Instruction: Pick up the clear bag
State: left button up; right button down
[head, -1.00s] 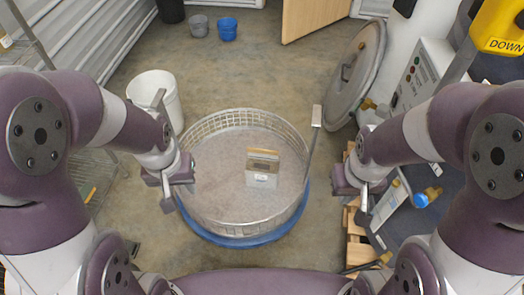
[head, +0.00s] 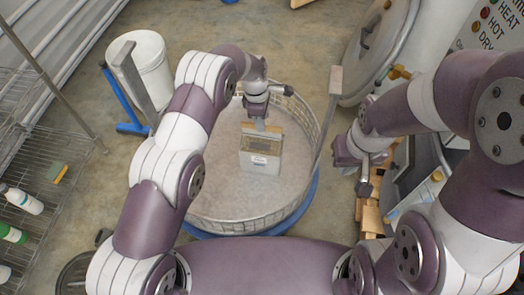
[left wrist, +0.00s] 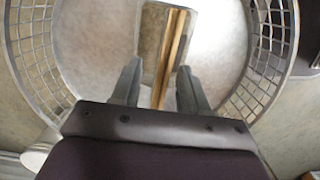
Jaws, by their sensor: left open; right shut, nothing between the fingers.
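The clear bag (head: 261,160) stands upright in the round wire basket (head: 222,216), with a pale label low on its front and a tan wooden-looking strip along its top. My left gripper (head: 261,122) is open just above the bag's top edge. In the left wrist view the bag (left wrist: 150,40) and its tan strip lie between and ahead of the two open fingers (left wrist: 158,88). I cannot tell whether the fingers touch the bag. My right gripper (head: 362,172) is shut and empty, right of the basket.
A wire shelf (head: 45,125) with bottles is at the left. A round metal lid (head: 375,45) is at the upper right.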

aim_at(262, 137)
pick_arm(q)
jog(key=f, duration=0.3)
jog(key=f+b, duration=0.1)
jog(key=f, duration=0.1)
jog(key=shift+s+f, duration=0.1)
jog(key=shift+s, duration=0.15)
grip_shut()
dwell(0.9)
dwell(0.4)
